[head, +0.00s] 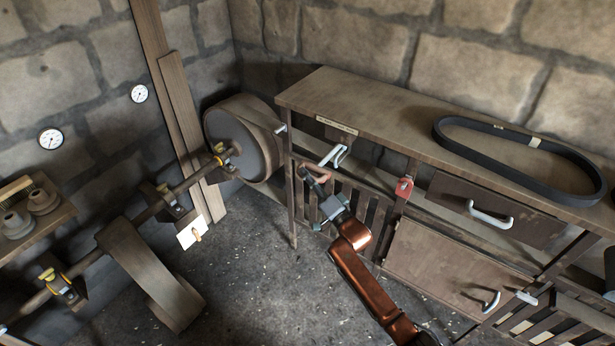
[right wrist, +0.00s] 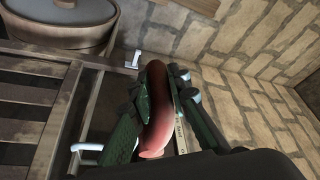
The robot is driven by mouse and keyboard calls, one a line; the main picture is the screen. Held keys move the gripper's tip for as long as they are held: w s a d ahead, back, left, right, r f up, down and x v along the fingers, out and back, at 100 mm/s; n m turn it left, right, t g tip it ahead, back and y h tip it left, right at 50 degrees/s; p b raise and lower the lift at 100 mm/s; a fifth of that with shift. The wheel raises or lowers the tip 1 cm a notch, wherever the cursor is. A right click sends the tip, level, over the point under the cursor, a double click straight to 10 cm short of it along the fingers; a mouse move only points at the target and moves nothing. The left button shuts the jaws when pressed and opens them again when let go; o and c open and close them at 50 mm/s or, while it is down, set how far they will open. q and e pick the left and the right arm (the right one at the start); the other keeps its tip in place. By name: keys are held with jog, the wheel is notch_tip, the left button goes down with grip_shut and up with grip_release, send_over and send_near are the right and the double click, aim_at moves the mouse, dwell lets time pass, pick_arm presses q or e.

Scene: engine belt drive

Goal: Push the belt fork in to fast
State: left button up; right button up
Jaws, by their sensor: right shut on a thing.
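A reddish-brown wooden handle, which looks like the grip of the belt fork (head: 316,178), is below the left end of the bench top. It also shows as a smooth, rounded grip (right wrist: 158,108) in the right wrist view. My right gripper (head: 326,194) is shut on this handle, with one dark green finger on each side of it in the right wrist view (right wrist: 162,82). The rod behind the handle is mostly hidden. A broad grey drum pulley (head: 228,146) stands left of the bench; its round body shows in the right wrist view (right wrist: 60,35). My left gripper is not in view.
The bench (head: 400,112) carries a loose black belt (head: 455,148). White handles (head: 335,156), a red tag (head: 404,188) and slats are close to my right gripper. A line shaft (head: 95,257) with yellow-capped bearings runs at left. The floor between is open.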

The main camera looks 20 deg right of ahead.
grip_shut()
jog(key=w+d+b, duration=0.2)
jog(key=w+d, duration=0.4)
jog(key=d, duration=0.2)
jog(key=shift+r+b, duration=0.15)
jog(key=shift+b, duration=0.25)
jog(key=shift+o, duration=2.1)
grip_release()
jog(key=o, duration=0.3)
jog(key=shift+w+d, duration=0.1)
jog(key=shift+w, duration=0.05)
jog(key=shift+o, duration=0.7)
jog(key=shift+f, duration=0.2)
